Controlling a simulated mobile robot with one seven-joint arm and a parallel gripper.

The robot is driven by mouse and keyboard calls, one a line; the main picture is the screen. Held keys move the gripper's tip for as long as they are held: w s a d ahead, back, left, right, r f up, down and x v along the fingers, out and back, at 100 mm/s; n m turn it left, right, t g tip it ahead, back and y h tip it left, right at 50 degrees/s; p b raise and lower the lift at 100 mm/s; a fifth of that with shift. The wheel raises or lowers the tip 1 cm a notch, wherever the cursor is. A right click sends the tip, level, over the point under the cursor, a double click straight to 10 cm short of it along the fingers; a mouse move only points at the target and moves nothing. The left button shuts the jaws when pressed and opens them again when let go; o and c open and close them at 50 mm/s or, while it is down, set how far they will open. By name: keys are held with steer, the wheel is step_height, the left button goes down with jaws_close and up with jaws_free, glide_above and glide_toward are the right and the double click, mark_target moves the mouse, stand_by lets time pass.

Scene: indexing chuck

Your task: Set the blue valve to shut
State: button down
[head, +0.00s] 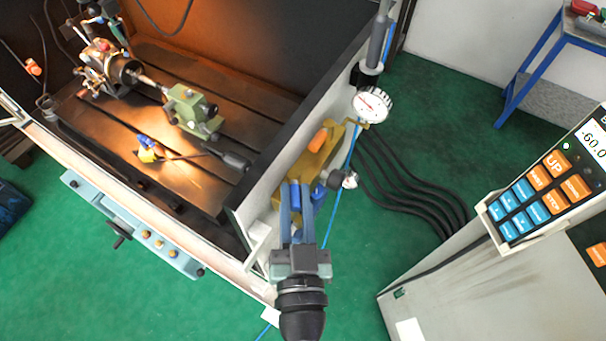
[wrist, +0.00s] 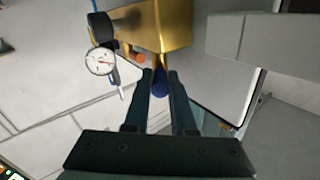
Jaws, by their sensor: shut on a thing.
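The blue valve's handle (head: 295,196) sits at the near end of a brass manifold block (head: 322,160) on the outer side of the machine wall. My gripper (head: 297,190) is shut on this handle, with one finger on each side. In the wrist view the blue handle (wrist: 160,88) shows between the two dark fingers (wrist: 161,76), below the brass block (wrist: 165,28). The fingers hide part of the handle, and its exact turn angle is hard to tell.
An orange handle (head: 319,138) sits on the same block, close beyond my fingers. A dial gauge (head: 371,105) and a dark round fitting (head: 337,179) stand to the right. The machine wall (head: 262,165) is close on the left. A control panel (head: 545,185) stands right.

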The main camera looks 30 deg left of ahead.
steer(key=shift+s+a+m+t+h, duration=0.1)
steer(key=shift+a+m+t+h, duration=0.3)
steer(key=shift+m+h, duration=0.7)
steer(key=shift+s+a+m+t+h, duration=0.2)
steer(key=shift+m+t+h, duration=0.4)
steer(key=shift+h, duration=0.9)
steer(key=shift+s+a+m+t+h, duration=0.1)
steer(key=shift+a+m+t+h, duration=0.3)
steer(key=shift+m+h, duration=0.7)
steer(key=shift+h, duration=0.3)
steer(key=c, duration=0.8)
jaws_free()
steer(key=shift+o, duration=0.2)
